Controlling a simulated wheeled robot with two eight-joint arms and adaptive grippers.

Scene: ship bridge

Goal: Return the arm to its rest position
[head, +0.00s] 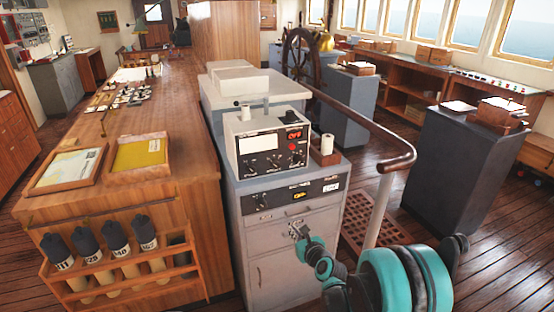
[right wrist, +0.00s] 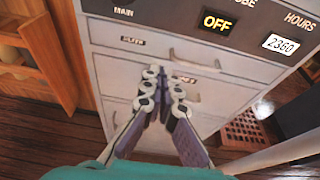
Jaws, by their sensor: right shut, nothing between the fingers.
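My right arm (head: 390,280), teal and black, reaches in from the bottom right of the head view. My right gripper (head: 297,231) is in front of the grey cabinet (head: 270,222), near its drawers. In the right wrist view the gripper (right wrist: 165,78) is shut, its fingertips together with nothing between them. The fingertips overlap the drawer fronts in the picture; I cannot tell whether they touch. My left gripper is not in view.
An instrument box (head: 266,146) stands on the cabinet. A curved handrail (head: 375,130) with a white post (head: 378,212) is close to my right arm. A wooden rack (head: 125,275) with several dark-capped tubes hangs at left. A dark pedestal (head: 455,165) stands at right.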

